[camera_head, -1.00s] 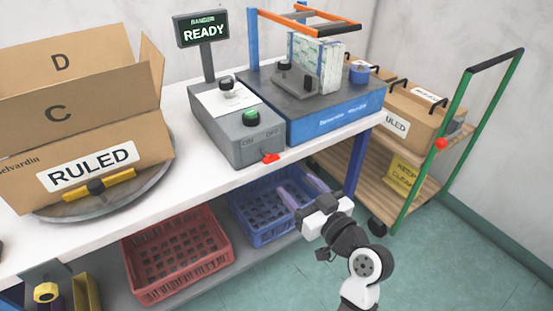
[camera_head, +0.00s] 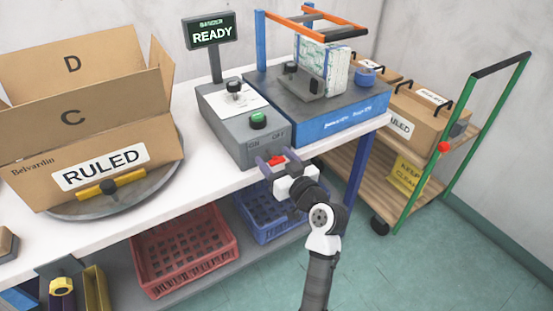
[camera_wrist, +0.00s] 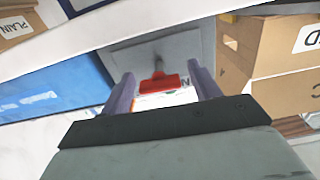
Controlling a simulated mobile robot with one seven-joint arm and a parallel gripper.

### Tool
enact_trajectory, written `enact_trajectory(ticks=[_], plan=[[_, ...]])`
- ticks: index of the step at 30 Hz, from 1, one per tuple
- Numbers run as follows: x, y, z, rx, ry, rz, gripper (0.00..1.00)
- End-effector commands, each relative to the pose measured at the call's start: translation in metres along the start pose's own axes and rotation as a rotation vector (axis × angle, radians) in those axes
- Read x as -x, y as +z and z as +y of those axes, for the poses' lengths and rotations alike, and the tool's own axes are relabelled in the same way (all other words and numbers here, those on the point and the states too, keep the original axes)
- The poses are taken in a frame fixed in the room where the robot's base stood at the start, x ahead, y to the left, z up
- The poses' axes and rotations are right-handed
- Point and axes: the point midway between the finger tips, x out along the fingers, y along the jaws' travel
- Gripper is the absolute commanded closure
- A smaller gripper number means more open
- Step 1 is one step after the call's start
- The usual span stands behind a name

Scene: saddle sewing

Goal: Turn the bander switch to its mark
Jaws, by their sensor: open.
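The bander's grey control box (camera_head: 232,148) stands on the white table with ON and OFF printed near its front edge. Its red switch (camera_head: 276,160) sticks out at the front, below OFF. In the wrist view the red switch handle (camera_wrist: 163,83) lies crosswise, with part of a white label behind it. My gripper (camera_head: 277,157) is open, with a finger on either side of the switch. In the wrist view the gripper (camera_wrist: 161,84) shows gaps between both fingers and the handle. I cannot tell which mark the switch points to.
A sign (camera_head: 210,32) reads READY. A green button (camera_head: 258,120) and black knob (camera_head: 233,86) sit on the control box top. The blue bander base (camera_head: 345,120) adjoins it at right. A red crate (camera_head: 185,250) and blue crate (camera_head: 268,215) lie below.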

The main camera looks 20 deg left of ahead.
Motion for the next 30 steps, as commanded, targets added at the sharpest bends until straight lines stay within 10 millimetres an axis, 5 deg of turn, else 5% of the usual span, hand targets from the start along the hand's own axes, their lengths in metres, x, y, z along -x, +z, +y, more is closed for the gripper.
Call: enact_trajectory(ticks=[11,30], plan=[[0.0003,0.0001,0.0000,0.000,0.000,0.000,0.81],[0.0003,-0.0010,0.0004,-0.245,0.000,-0.002,0.83]])
